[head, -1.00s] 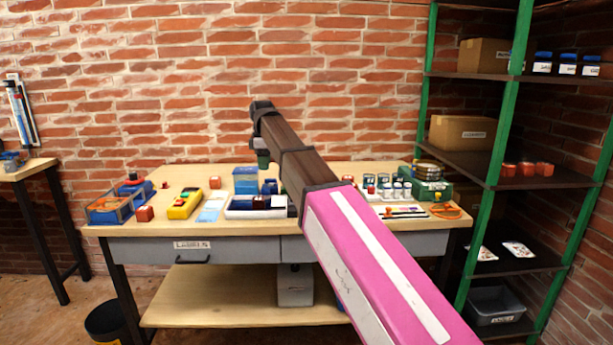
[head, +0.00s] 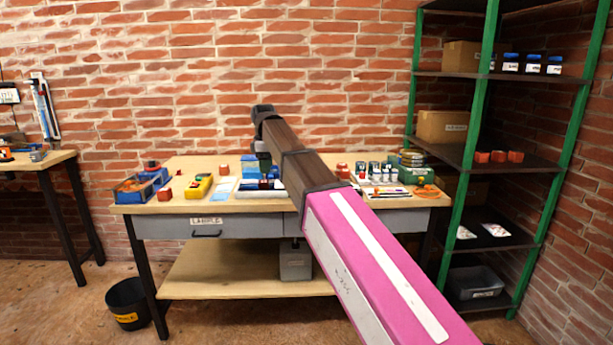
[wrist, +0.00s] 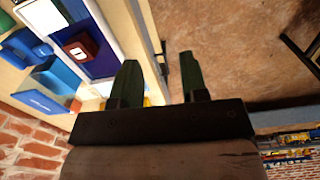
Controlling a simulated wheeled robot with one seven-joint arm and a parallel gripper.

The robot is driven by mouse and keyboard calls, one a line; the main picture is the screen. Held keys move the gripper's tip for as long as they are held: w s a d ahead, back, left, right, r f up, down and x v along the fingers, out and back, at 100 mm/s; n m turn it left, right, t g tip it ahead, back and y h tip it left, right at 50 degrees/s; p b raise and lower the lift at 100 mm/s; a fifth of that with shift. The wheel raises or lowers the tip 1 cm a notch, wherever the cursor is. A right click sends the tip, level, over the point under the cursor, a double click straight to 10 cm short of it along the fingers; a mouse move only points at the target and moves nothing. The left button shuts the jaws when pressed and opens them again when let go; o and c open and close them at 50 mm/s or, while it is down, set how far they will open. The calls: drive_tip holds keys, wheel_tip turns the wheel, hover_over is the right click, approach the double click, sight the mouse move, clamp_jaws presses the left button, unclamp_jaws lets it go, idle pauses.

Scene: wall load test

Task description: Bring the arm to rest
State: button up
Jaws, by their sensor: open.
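My arm reaches forward over the workbench (head: 190,280) from the lower right of the head view, its pink and brown links in front of the bench. My gripper (head: 264,160) hangs at the arm's far end, above the bench top, and is small there. In the wrist view my gripper (wrist: 160,85) shows two dark green fingers spread apart. Nothing is between them; the floor and the bench edge show beyond.
Blue bins, a yellow tool (head: 199,187), red blocks and several small jars stand on the bench top. A green-posted shelf (head: 459,200) with boxes (head: 443,127) is at right. A black bucket (head: 127,303) stands on the floor at left.

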drive_tip(key=s+d+f+m, duration=0.4)
drive_tip(key=d+f, duration=0.4)
drive_tip(key=f, duration=0.3)
drive_tip(key=s+d+f+m, duration=0.4)
drive_tip(key=d+f, duration=0.4)
drive_tip(key=f, duration=0.2)
drive_tip(key=s+d+f+m, duration=0.3)
drive_tip(key=d+f+m, duration=0.1)
drive_tip(key=d+f, duration=0.6)
drive_tip(key=s+d+f+m, duration=0.6)
drive_tip(key=s+d+f, duration=0.1)
drive_tip(key=s+f, duration=0.3)
drive_tip(key=shift+s, duration=0.15)
